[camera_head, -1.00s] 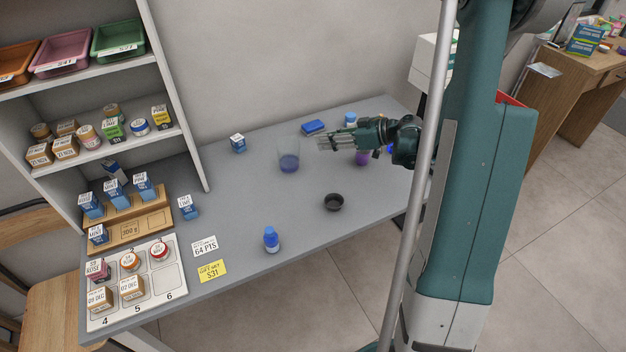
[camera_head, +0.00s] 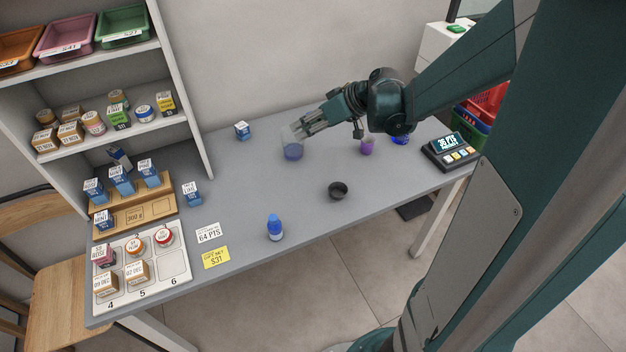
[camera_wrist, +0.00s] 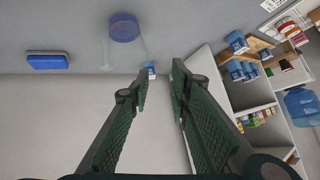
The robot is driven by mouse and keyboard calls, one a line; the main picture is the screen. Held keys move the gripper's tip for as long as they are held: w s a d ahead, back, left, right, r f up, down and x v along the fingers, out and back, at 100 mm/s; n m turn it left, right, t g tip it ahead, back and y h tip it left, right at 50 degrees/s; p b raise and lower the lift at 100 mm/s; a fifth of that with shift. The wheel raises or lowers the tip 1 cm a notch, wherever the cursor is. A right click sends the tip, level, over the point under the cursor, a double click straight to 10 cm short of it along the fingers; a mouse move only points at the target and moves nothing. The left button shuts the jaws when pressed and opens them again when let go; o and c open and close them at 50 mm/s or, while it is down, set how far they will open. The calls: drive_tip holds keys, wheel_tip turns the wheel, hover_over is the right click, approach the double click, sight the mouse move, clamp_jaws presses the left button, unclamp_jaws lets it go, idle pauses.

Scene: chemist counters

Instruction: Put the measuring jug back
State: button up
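A clear vessel with blue-violet liquid, which looks like the measuring jug (camera_head: 292,152), stands upright on the grey table towards the back. My gripper (camera_head: 304,128) is beside its upper right part in the head view and overlaps its rim there. In the wrist view the jug (camera_wrist: 124,30) is ahead and to the left of the fingers. The two fingers (camera_wrist: 160,82) are apart with nothing between them. I cannot tell whether a finger touches the glass.
A vessel with purple liquid (camera_head: 367,148) and a black bowl (camera_head: 338,190) stand to the right. A blue-capped bottle (camera_head: 275,228) is near the front edge. A blue box (camera_head: 242,131) stands behind left. A shelf (camera_head: 180,60) and numbered tray (camera_head: 180,265) are at left. A scale (camera_head: 450,150) is at right.

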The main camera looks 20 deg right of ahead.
drive_tip(key=s+a+r+m+h, duration=0.1)
drive_tip(key=s+a+r+h, duration=0.1)
drive_tip(key=s, duration=0.6)
drive_tip(key=s+a+r+m+h, duration=0.2)
drive_tip(key=s+a, duration=0.2)
drive_tip(key=s, duration=0.5)
drive_tip(key=s+a+r+m+h, duration=0.1)
drive_tip(key=s+a+r+h, duration=0.1)
drive_tip(key=s, duration=0.7)
drive_tip(key=shift+a+r, duration=0.55)
drive_tip(key=shift+a, duration=0.2)
